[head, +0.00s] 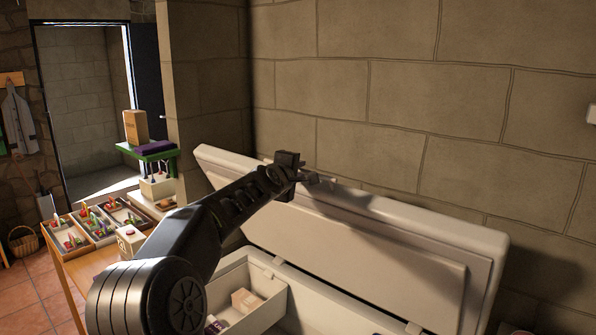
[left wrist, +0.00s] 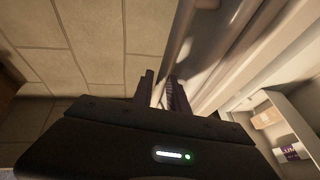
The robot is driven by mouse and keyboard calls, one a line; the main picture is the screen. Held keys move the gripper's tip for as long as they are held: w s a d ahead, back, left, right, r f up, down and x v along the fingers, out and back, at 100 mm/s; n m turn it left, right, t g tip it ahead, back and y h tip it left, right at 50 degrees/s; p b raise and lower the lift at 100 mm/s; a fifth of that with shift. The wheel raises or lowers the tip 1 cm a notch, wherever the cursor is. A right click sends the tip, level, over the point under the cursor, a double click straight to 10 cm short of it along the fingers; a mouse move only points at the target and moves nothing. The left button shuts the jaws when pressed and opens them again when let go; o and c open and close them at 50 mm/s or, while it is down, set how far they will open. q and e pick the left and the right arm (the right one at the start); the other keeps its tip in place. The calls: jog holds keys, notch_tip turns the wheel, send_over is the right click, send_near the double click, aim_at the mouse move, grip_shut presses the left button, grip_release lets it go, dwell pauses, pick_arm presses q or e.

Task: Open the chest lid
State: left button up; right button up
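The chest is a white box with its lid (head: 350,225) raised steeply and leaning back toward the stone wall. The open chest body (head: 240,265) shows below it, with part of the interior visible. In the left wrist view, the two dark fingers of the left gripper (left wrist: 163,92) stand apart with a narrow gap, beside the pale lid (left wrist: 245,55). I cannot tell whether they touch the lid. My right gripper is out of view.
Inside the chest, a small box (head: 245,300) sits in a raised compartment. A wooden table (head: 85,265) at the left holds trays (head: 95,228) of small items and a carton (head: 130,240). The stone wall (head: 430,100) is close behind the lid.

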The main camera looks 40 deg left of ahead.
pick_arm(q)
jog(key=p+v, duration=0.1)
jog(key=v, duration=0.6)
jog(key=shift+s+d, duration=0.15)
jog(key=shift+s, duration=0.2)
dwell(0.5)
